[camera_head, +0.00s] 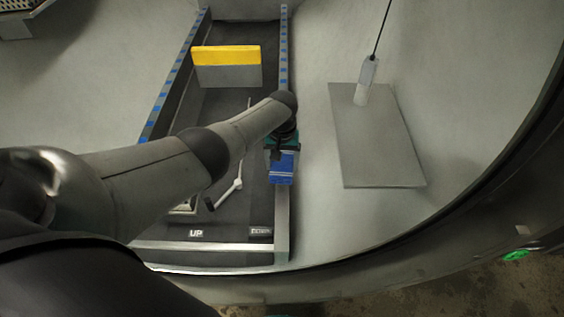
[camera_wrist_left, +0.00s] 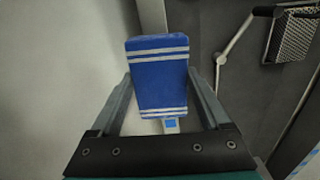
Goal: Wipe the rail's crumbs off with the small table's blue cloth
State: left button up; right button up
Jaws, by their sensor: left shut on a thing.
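The blue cloth (camera_head: 282,172) with white stripes is at the right-hand rail (camera_head: 283,50) of the dark track in the head view. My left gripper (camera_head: 281,148) is shut on the cloth. In the left wrist view the cloth (camera_wrist_left: 158,75) sits between the two fingers, and a bit of the rail (camera_wrist_left: 172,125) shows just below it. I cannot tell whether the cloth touches the rail. No crumbs can be made out; blue marks run along the rail's far part. The small table cannot be made out. My right gripper is not in view.
A yellow-topped grey block (camera_head: 227,68) stands across the track. A pale lever (camera_head: 238,184) lies on the track near plates marked "UP" and "DOWN". A grey flat plate (camera_head: 375,150) lies to the right, with a hanging pendant (camera_head: 366,80) over it. The curved chamber rim borders the right.

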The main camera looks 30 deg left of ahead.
pick_arm(q)
jog(key=shift+r, duration=0.1)
dwell(0.3)
notch_tip(320, 180, up, 3)
jog(key=p, duration=0.3)
jog(key=shift+r, duration=0.1)
dwell(0.4)
jog(key=shift+s, duration=0.1)
